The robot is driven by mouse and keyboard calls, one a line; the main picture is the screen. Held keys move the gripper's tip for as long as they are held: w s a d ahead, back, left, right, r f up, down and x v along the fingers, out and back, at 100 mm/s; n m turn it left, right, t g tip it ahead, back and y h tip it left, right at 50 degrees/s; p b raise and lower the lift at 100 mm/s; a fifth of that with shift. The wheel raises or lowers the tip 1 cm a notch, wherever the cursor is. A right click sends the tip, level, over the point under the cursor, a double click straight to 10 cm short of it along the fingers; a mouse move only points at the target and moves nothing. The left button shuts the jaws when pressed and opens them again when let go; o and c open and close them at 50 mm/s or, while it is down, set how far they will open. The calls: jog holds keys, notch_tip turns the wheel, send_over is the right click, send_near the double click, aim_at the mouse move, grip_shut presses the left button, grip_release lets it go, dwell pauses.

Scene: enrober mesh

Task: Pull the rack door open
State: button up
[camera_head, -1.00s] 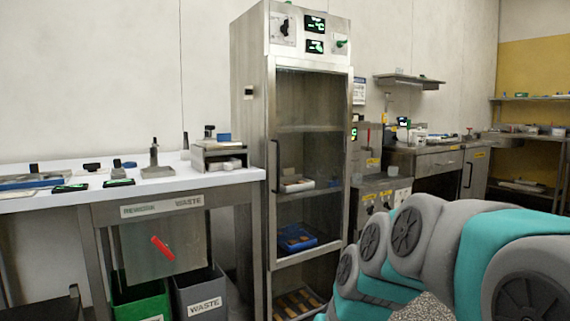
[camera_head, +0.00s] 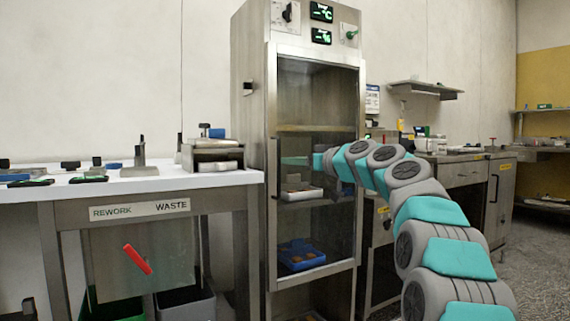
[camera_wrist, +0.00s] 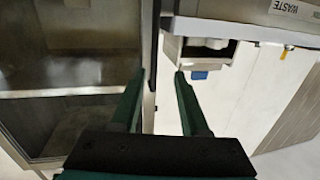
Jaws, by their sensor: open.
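The rack door (camera_head: 338,200), a steel-framed glass panel, appears closed on the tall steel cabinet. Its dark vertical handle (camera_head: 273,168) is on the door's left edge. In the wrist view, the handle (camera_wrist: 147,45) is a black bar running down toward my left finger. My gripper (camera_wrist: 160,73) is open with two green fingers. The bar appears between the fingertips, close to the left one; I cannot tell whether they touch. In the head view, my arm reaches in from the right across the door front, and the fingers are hard to make out.
A white-topped bench (camera_head: 110,186) with a rework and waste label stands left of the cabinet, bins below. A blue tray (camera_head: 301,254) lies inside the cabinet. Steel counters (camera_head: 455,172) stand at the right. Floor is clear at the far right.

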jog(key=p+x, duration=0.4)
jog(key=x, duration=0.4)
jog(key=shift+w+d+r, duration=0.2)
jog(key=shift+w+r, duration=0.25)
jog(key=shift+r, duration=0.05)
jog(key=shift+c, duration=0.3)
grip_shut()
dwell(1.0)
